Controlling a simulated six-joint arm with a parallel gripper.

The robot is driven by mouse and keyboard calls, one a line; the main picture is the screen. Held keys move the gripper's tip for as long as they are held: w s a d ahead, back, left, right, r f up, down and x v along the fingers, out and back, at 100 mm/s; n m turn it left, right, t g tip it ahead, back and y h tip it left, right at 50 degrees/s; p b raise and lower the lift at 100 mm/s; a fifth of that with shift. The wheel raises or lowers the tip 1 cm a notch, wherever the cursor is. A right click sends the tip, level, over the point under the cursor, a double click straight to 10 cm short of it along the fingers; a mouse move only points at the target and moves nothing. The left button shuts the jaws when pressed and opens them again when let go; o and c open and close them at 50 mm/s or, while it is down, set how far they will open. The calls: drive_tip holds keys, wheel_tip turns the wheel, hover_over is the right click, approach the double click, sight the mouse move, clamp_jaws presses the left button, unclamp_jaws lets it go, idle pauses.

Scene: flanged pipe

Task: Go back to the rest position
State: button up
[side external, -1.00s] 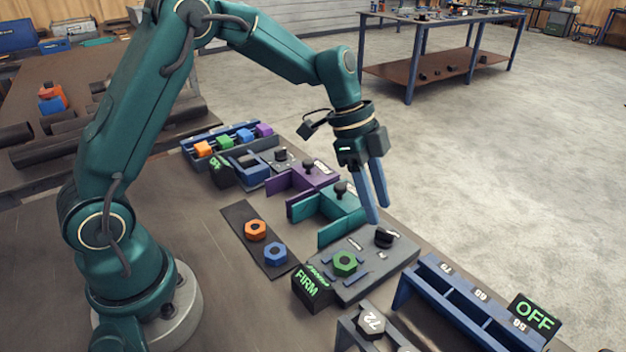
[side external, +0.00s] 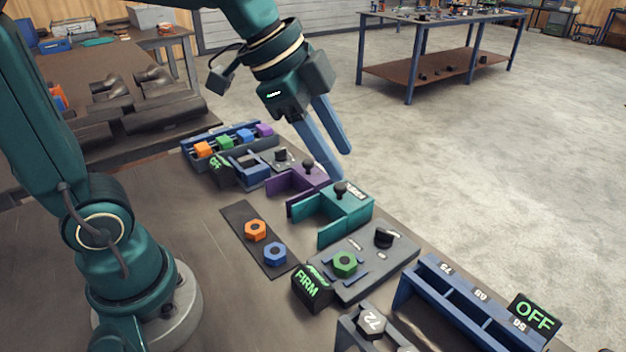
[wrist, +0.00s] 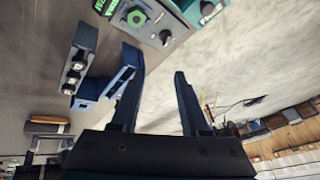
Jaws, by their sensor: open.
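My gripper (side external: 337,166) is open and empty in the side external view, its blue fingers pointing down above the purple and teal fixtures. In the wrist view my gripper (wrist: 160,75) also shows open, with nothing between its fingers. A green nut (side external: 344,263) sits on a grey plate (side external: 385,270) that carries a black knob (side external: 384,238) and a sign reading FIRM (side external: 311,287). An orange nut (side external: 255,230) and a blue nut (side external: 275,253) lie on a dark strip.
A teal fixture (side external: 350,209) and a purple fixture (side external: 300,184) stand upright along the bench's far edge. A blue rack (side external: 465,300) with an OFF sign (side external: 533,317) is at front right. Colored blocks sit in a tray (side external: 187,148) behind. The space above the bench is clear.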

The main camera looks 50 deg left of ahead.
drive_tip(key=s+a+f+n+y, duration=0.1)
drive_tip(key=s+a+f+n, duration=0.1)
drive_tip(key=s+n, duration=0.3)
drive_tip(key=s+a+f+n+y, duration=0.1)
drive_tip(key=s+a+f+n, duration=0.1)
drive_tip(key=s+n, duration=0.4)
drive_tip(key=shift+t+y, duration=0.3)
drive_tip(key=shift+f, duration=0.1)
idle(0.9)
